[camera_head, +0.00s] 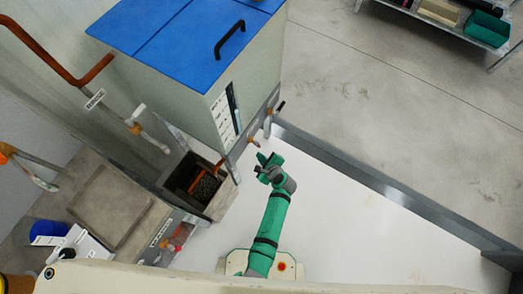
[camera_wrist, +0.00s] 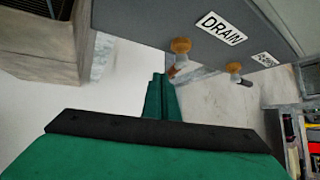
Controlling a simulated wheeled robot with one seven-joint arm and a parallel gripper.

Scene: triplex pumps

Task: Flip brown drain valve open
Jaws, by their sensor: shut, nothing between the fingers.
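The blue-lidded tank (camera_head: 195,40) stands left of my gripper. An open pit (camera_head: 197,182) with an orange pipe is farther left. A low grey curb (camera_head: 340,168) runs along the right. The white floor (camera_head: 370,220) right of my arm is clear.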

